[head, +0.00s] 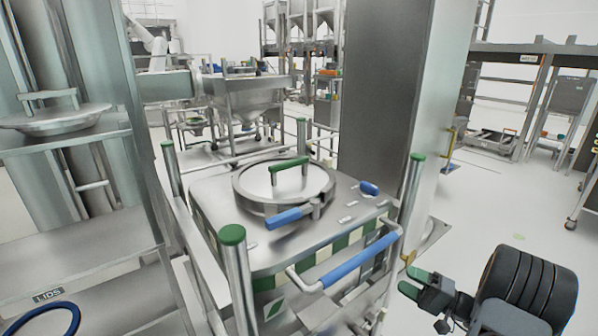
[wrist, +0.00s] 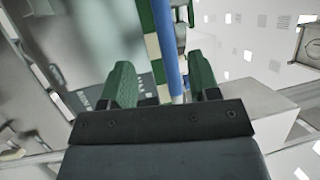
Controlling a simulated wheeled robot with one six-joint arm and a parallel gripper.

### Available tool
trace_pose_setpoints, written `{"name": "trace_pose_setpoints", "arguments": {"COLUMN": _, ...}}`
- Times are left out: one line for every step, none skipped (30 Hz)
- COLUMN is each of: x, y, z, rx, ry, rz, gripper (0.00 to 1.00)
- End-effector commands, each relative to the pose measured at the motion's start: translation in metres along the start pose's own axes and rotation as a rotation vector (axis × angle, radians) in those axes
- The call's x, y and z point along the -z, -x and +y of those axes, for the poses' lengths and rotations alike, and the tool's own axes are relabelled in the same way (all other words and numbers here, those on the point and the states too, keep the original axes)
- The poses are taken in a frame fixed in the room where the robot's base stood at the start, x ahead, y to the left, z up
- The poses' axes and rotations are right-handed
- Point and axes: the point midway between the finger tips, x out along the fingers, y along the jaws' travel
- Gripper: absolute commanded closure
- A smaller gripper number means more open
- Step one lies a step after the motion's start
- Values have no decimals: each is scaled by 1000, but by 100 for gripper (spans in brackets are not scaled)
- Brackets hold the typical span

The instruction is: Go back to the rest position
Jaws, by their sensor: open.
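My gripper (head: 412,282) is at the lower right of the head view, to the right of and below the bin's blue push handle (head: 358,262). A gap shows between them there. In the wrist view my gripper (wrist: 163,85) has its two green fingers well apart, with nothing clamped. The blue handle bar (wrist: 168,45) shows between and beyond the fingers; its depth from them is hard to judge. The steel bin (head: 330,215) stands upright, with a round lid (head: 262,192) with a green handle on top and a blue-gripped clamp lever (head: 290,216) at its front.
A large steel column (head: 395,100) stands behind the bin. A shelf rack (head: 75,245) marked LIDS is at the left, holding a spare lid (head: 55,118). Green-capped posts (head: 233,236) rise at the bin's corners. Open floor (head: 480,215) lies to the right.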

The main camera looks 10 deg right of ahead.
Motion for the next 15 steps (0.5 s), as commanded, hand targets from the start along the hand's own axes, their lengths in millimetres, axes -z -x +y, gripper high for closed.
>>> {"name": "trace_pose_setpoints", "arguments": {"x": 0, "y": 0, "z": 4, "rx": -23, "ry": -42, "rz": 3, "gripper": 44}}
{"name": "trace_pose_setpoints", "arguments": {"x": -1, "y": 0, "z": 9, "rx": -48, "ry": -81, "rz": -1, "gripper": 44}}
{"name": "trace_pose_setpoints", "arguments": {"x": -6, "y": 1, "z": 18, "rx": -96, "ry": -151, "rz": -13, "gripper": 44}}
{"name": "trace_pose_setpoints", "arguments": {"x": -12, "y": 1, "z": 28, "rx": -141, "ry": -214, "rz": -25, "gripper": 44}}
{"name": "trace_pose_setpoints", "arguments": {"x": -21, "y": 2, "z": 38, "rx": -194, "ry": -283, "rz": -39, "gripper": 44}}
{"name": "trace_pose_setpoints", "arguments": {"x": -32, "y": 4, "z": 48, "rx": -274, "ry": -361, "rz": -60, "gripper": 44}}
{"name": "trace_pose_setpoints", "arguments": {"x": -42, "y": 5, "z": 52, "rx": -341, "ry": -410, "rz": -78, "gripper": 44}}
{"name": "trace_pose_setpoints", "arguments": {"x": -52, "y": 3, "z": 54, "rx": -413, "ry": -452, "rz": -101, "gripper": 44}}
{"name": "trace_pose_setpoints", "arguments": {"x": -66, "y": 0, "z": 56, "rx": -517, "ry": -495, "rz": -133, "gripper": 44}}
{"name": "trace_pose_setpoints", "arguments": {"x": -76, "y": -2, "z": 56, "rx": -598, "ry": -520, "rz": -157, "gripper": 44}}
{"name": "trace_pose_setpoints", "arguments": {"x": -87, "y": -4, "z": 55, "rx": -684, "ry": -536, "rz": -180, "gripper": 44}}
{"name": "trace_pose_setpoints", "arguments": {"x": -100, "y": -6, "z": 53, "rx": -797, "ry": -544, "rz": -207, "gripper": 44}}
{"name": "trace_pose_setpoints", "arguments": {"x": -108, "y": -7, "z": 51, "rx": -880, "ry": -538, "rz": -223, "gripper": 44}}
{"name": "trace_pose_setpoints", "arguments": {"x": -117, "y": -8, "z": 48, "rx": -963, "ry": -525, "rz": -238, "gripper": 44}}
{"name": "trace_pose_setpoints", "arguments": {"x": -127, "y": -9, "z": 43, "rx": -1071, "ry": -494, "rz": -255, "gripper": 44}}
